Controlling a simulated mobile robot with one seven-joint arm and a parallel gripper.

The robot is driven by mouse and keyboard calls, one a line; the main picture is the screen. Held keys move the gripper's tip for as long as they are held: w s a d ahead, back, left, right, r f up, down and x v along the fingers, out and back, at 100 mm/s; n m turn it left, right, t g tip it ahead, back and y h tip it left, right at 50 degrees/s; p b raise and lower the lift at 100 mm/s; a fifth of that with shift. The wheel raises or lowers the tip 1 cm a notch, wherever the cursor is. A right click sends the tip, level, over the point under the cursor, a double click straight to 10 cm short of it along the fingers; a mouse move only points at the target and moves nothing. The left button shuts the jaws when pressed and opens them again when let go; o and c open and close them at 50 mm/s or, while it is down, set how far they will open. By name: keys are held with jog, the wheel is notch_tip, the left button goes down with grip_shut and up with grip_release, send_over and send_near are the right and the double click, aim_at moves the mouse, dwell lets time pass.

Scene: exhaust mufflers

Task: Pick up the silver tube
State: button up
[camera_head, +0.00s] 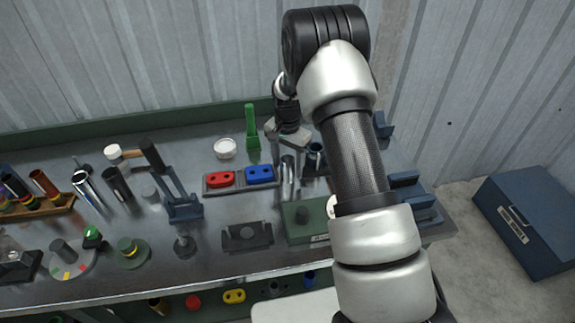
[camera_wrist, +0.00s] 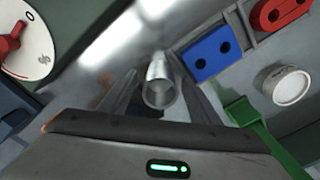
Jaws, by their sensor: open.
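A silver tube (camera_wrist: 159,82) shows in the wrist view with its open round end toward the camera. My gripper (camera_wrist: 155,74) is open, with one finger on each side of this tube; I cannot tell whether either finger touches it. In the head view the tube (camera_head: 288,170) stands upright on the bench, just right of the blue block. My gripper (camera_head: 284,140) is above it there, and its fingers are hard to make out. Another shiny silver tube (camera_head: 88,188) leans at the left of the bench in the head view.
A blue block (camera_head: 260,175) and a red block (camera_head: 220,179) sit in a grey holder close to the tube. A green box (camera_head: 300,226) stands in front. A dark tube (camera_head: 315,156) stands to the right.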

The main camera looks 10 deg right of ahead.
jog(key=c, duration=1)
